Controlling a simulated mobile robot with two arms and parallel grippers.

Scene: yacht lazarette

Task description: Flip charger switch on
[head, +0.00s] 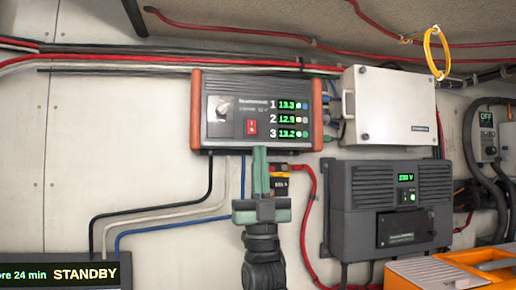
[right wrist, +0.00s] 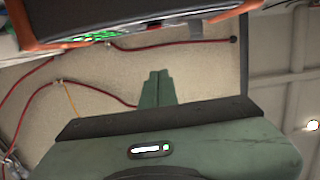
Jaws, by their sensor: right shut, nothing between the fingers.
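The charger (head: 257,112) is a dark box with reddish-brown end panels, mounted on the wall. Its face has a round knob (head: 221,108), a small red switch (head: 251,127) and three green readouts, 13.3, 12.9 and 13.2. My right gripper (head: 261,152) is upright just below the charger, its green fingers together and empty. The fingertips are close to the charger's lower edge; I cannot tell if they touch. In the right wrist view the shut fingers (right wrist: 157,86) show, with the charger's edge (right wrist: 120,25) across the top. My left gripper is not in view.
A white box (head: 390,108) hangs right of the charger. Below it is a dark grey unit (head: 390,210) reading 230 V. An orange case (head: 455,270) stands at lower right. Red cables run above; black, white and blue cables run down at left. A STANDBY display (head: 70,274) is at lower left.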

